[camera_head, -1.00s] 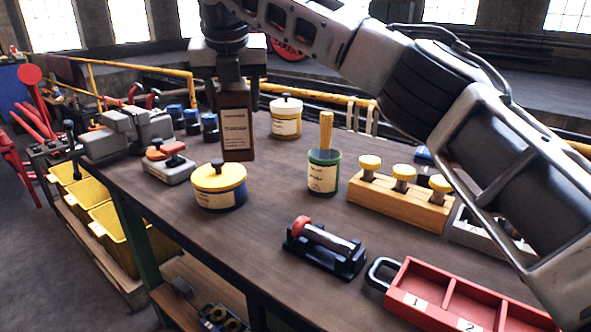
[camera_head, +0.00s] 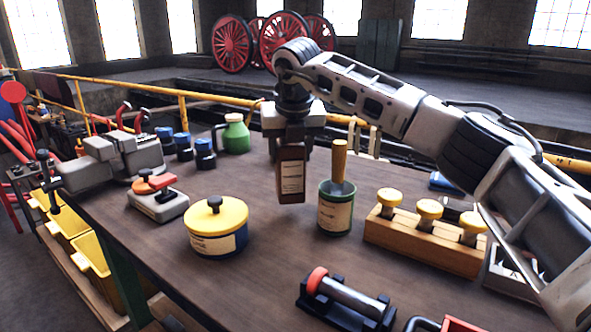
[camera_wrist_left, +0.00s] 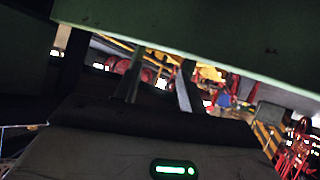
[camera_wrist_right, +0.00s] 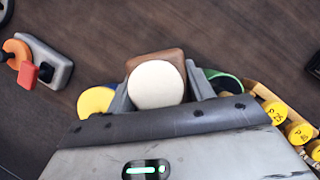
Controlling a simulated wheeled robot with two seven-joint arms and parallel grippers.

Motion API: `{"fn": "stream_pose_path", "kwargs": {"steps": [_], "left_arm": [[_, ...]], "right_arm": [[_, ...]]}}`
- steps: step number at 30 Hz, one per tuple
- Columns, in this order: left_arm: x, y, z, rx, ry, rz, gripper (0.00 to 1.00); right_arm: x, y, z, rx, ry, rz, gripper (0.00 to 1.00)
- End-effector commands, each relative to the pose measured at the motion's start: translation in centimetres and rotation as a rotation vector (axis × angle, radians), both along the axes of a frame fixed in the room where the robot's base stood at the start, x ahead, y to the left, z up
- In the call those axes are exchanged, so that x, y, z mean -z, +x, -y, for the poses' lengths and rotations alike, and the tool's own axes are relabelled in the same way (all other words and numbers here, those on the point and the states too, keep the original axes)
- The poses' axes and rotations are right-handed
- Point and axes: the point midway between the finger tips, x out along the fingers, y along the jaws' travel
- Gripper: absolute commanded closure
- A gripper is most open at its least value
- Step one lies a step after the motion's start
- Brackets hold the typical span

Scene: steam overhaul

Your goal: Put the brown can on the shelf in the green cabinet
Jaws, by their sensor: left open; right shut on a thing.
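The brown can (camera_head: 291,176) is a tall block-shaped can with a pale label, hanging upright from my right gripper (camera_head: 291,143) above the workbench. It is just left of a green pot in the head view. In the right wrist view the can (camera_wrist_right: 172,57) shows its brown edge behind a round cream cap, between the fingers of my right gripper (camera_wrist_right: 158,88). My left gripper (camera_wrist_left: 158,82) shows only in the left wrist view, open with nothing between its fingers. I cannot make out the green cabinet in any view.
The green pot (camera_head: 334,215) with a wooden-handled tool stands by the can. A yellow-lidded pot (camera_head: 215,230), a green jug (camera_head: 235,136), a stamp rack (camera_head: 425,242) and a roller stand (camera_head: 343,300) are on the bench. A dark panel (camera_wrist_left: 210,50) crosses the left wrist view.

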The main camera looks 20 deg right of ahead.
Motion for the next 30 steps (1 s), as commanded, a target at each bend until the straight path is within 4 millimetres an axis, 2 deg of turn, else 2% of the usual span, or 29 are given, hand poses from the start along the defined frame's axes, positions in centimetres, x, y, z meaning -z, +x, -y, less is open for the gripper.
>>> {"fn": "stream_pose_path", "kwargs": {"steps": [5, 7, 12, 23, 24, 26, 30], "left_arm": [[-0.2, 0.2, 0.0, 0.000, 0.000, 0.005, 0.59], [-0.2, 0.2, 0.0, 0.000, -0.001, 0.006, 0.59], [-0.2, 0.2, 0.0, 0.000, 0.000, 0.007, 0.59], [0.0, 0.2, 0.0, 0.000, 0.000, 0.008, 0.59], [0.0, 0.2, 0.0, 0.000, 0.000, 0.009, 0.59], [-0.1, 0.3, 0.0, 0.000, 0.000, 0.009, 0.59], [-0.1, 0.3, 0.0, 0.000, 0.000, 0.010, 0.59]], "right_arm": [[0.8, 0.1, 0.7, 0.001, 0.001, 0.002, 0.83], [1.5, 0.1, 1.3, 0.002, 0.000, 0.001, 0.83], [4.0, 0.0, 1.1, -0.002, 0.001, 0.001, 0.83], [4.5, 0.1, 1.1, 0.000, 0.002, 0.004, 0.83], [4.7, 0.0, 1.1, 0.000, 0.001, 0.001, 0.45], [4.6, 0.0, 1.1, 0.000, 0.001, 0.001, 0.28], [4.6, 0.0, 1.1, 0.000, 0.001, 0.000, 0.26]]}}
